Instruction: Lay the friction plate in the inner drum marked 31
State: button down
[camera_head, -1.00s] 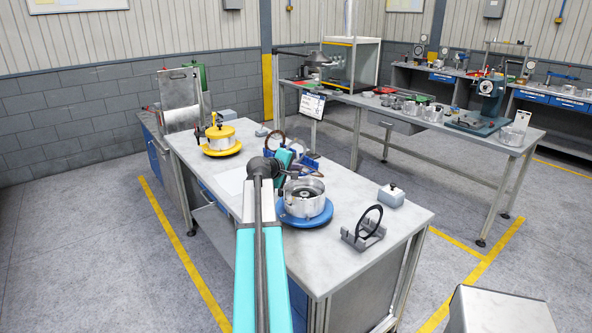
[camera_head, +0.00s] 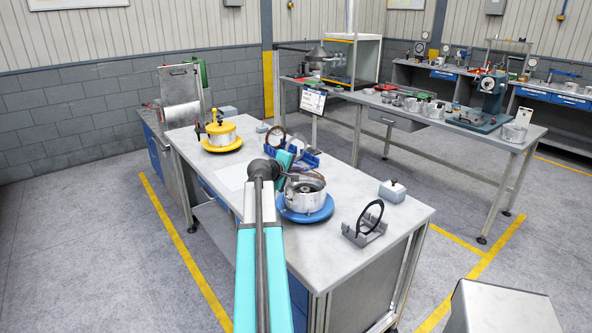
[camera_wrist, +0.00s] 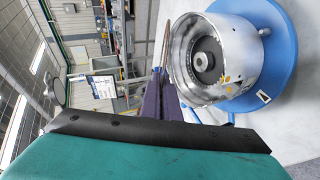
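A silver open-topped drum (camera_head: 304,197) stands on a blue round base (camera_head: 289,217) on the near bench. In the wrist view the drum (camera_wrist: 229,82) shows its open mouth and a dark hub with a bright centre. No number on it is readable. My gripper (camera_head: 297,174) is beside and just above the drum. In the wrist view its dark purple fingers (camera_wrist: 165,85) are close together on a thin brown edge, which looks like the friction plate (camera_wrist: 167,42) seen edge-on. The plate is just beside the drum's mouth in that view; most of it is hidden.
A dark ring stands upright in a grey holder (camera_head: 365,237) at the bench's right. A grey box (camera_head: 392,191) is behind it. Another upright ring (camera_head: 276,138) and a blue bin (camera_head: 306,160) are behind my gripper.

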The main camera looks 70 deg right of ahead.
jog(key=shift+f+b, duration=1.5)
jog(key=shift+f, duration=0.6)
jog(key=c, duration=1.9)
grip_release()
jog(key=shift+f, duration=0.1)
jog(key=shift+c, duration=0.2)
jog(key=shift+s+f+b, duration=0.15)
jog(key=shift+f+b, duration=0.4)
jog(key=shift+f, duration=0.1)
jog(key=shift+a, duration=0.15)
jog(key=p+v, duration=0.1)
jog(key=v, duration=0.4)
jog(key=shift+a+r, duration=0.25)
jog(key=shift+a, duration=0.05)
jog(key=shift+r, duration=0.2)
